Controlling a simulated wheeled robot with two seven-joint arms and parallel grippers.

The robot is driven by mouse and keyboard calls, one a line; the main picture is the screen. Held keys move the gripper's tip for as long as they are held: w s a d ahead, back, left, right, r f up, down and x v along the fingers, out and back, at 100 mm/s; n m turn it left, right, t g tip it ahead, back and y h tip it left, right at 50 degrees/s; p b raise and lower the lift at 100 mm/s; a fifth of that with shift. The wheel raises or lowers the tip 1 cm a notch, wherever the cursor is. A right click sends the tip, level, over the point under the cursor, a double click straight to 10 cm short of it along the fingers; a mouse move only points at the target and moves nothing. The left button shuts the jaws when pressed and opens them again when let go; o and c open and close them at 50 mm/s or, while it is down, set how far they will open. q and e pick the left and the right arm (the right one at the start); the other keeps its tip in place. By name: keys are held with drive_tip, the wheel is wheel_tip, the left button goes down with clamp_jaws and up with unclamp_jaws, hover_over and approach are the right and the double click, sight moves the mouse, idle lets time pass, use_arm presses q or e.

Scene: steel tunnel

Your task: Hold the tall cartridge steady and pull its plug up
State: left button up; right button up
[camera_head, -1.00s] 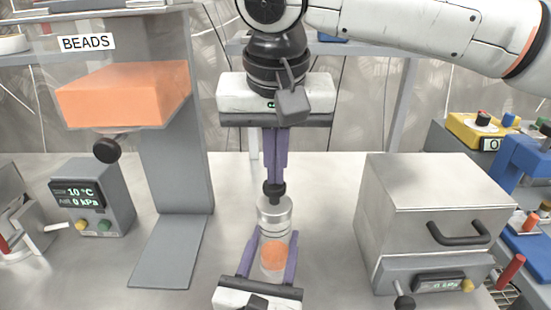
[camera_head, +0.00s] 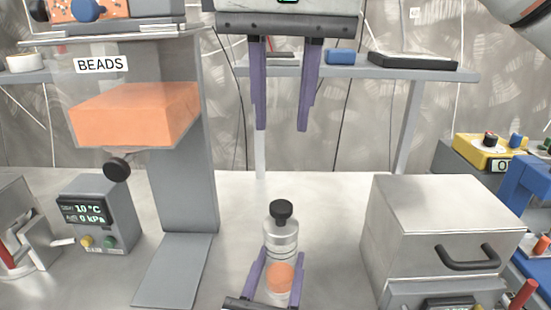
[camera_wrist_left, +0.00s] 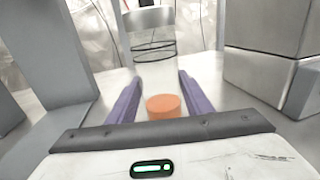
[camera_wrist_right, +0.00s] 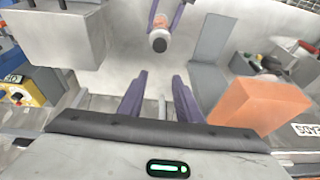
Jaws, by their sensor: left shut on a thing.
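The tall cartridge (camera_head: 281,240) is a clear cylinder with a silvery upper part and orange filling low inside. It stands upright at the bench's middle, with a black-knobbed plug (camera_head: 282,210) seated in its top. My left gripper (camera_head: 280,254) is shut on the cartridge's lower body, one purple finger on each side. My right gripper (camera_head: 282,128) is open and empty, fingers pointing down, well above the plug. The right wrist view shows the dark knob (camera_wrist_right: 159,45) beyond the open fingers.
A BEADS hopper (camera_head: 135,115) with orange contents stands at the left, beside a small gauge box (camera_head: 84,212). A grey metal box (camera_head: 440,225) with a handle stands at the right. A shelf (camera_head: 350,72) runs behind. Bench around the cartridge is clear.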

drive_tip(key=o, duration=0.3)
drive_tip(key=w+a+f+t+y, duration=0.1)
drive_tip(key=w+f+t+y, duration=0.1)
drive_tip(key=w+f, duration=0.5)
drive_tip(key=shift+w+m+t, duration=0.4)
drive_tip(key=shift+w, duration=0.55)
drive_tip(key=w+f+t+y, duration=0.5)
drive_tip(key=t, duration=0.1)
drive_tip(key=s+a+n+y, duration=0.2)
drive_tip(key=s+n+y, duration=0.25)
drive_tip(key=s, duration=0.35)
drive_tip(key=s+a+n+y, duration=0.3)
drive_tip(key=s+y, duration=0.2)
drive_tip(key=s, duration=0.3)
drive_tip(key=n+h, duration=0.2)
drive_tip(key=h, duration=0.2)
approach(273, 202)
drive_tip(key=x, duration=1.2)
drive_tip(key=shift+w+f, duration=0.2)
drive_tip(key=shift+w, duration=0.1)
clamp_jaws()
